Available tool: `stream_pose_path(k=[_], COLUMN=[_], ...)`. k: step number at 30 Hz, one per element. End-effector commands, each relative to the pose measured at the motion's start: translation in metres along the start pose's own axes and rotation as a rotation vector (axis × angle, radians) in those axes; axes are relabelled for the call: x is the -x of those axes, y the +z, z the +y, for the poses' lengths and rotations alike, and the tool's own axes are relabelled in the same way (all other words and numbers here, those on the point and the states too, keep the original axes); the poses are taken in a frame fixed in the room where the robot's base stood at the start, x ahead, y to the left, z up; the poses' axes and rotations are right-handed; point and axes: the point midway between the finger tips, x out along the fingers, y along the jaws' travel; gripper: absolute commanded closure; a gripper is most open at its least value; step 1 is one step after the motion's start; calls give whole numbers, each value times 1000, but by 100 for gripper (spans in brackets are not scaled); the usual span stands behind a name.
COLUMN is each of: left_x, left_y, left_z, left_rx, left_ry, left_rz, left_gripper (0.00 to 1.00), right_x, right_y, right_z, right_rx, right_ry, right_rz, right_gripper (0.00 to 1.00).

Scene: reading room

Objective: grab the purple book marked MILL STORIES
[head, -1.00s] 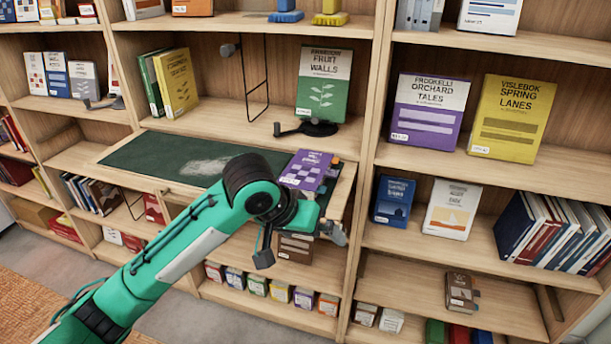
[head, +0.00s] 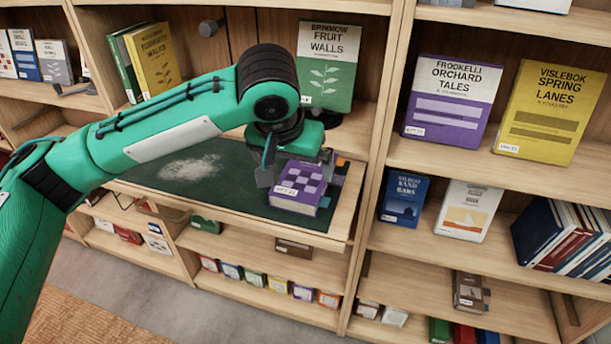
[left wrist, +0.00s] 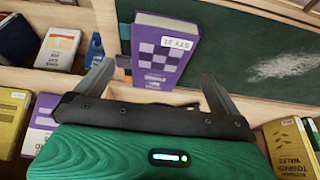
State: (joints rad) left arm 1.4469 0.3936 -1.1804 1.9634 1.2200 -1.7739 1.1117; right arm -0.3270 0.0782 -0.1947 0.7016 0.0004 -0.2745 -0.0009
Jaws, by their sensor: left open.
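A purple book (head: 297,193) with a checkered cover lies flat on the pull-out board with the dark green top (head: 235,200), near its right end. Its cover title is too small to read in the head view. In the left wrist view the same purple book (left wrist: 163,55) shows a white label reading STY 31. My left gripper (head: 297,170) is open and empty, just above the book's far side. In the left wrist view its two fingers (left wrist: 157,85) stand apart, with the book ahead between them. My right gripper is not in view.
The green FRUIT WALLS book (head: 328,65) stands on the shelf behind my arm. Another purple book, ORCHARD TALES (head: 447,100), stands on the right shelf beside the yellow SPRING LANES book (head: 545,110). A wooden upright (head: 388,120) divides the bays. A pale smudge marks the board left of the book.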

Motion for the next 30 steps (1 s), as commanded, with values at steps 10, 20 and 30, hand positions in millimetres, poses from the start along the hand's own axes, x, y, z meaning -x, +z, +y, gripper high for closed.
stream_pose_path(k=[10, 20, 30], left_x=[-40, -83, -90], left_y=[0, -5, -4], left_z=[-1, -3, -3], left_rx=[-1, -1, -2], left_ry=[0, 0, 1], left_rz=[-1, -1, 0], left_gripper=[0, 0, 4], right_x=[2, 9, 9], right_y=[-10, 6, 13], right_z=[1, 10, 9], right_rx=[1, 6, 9], right_ry=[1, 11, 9], right_rz=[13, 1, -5], right_gripper=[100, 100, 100])
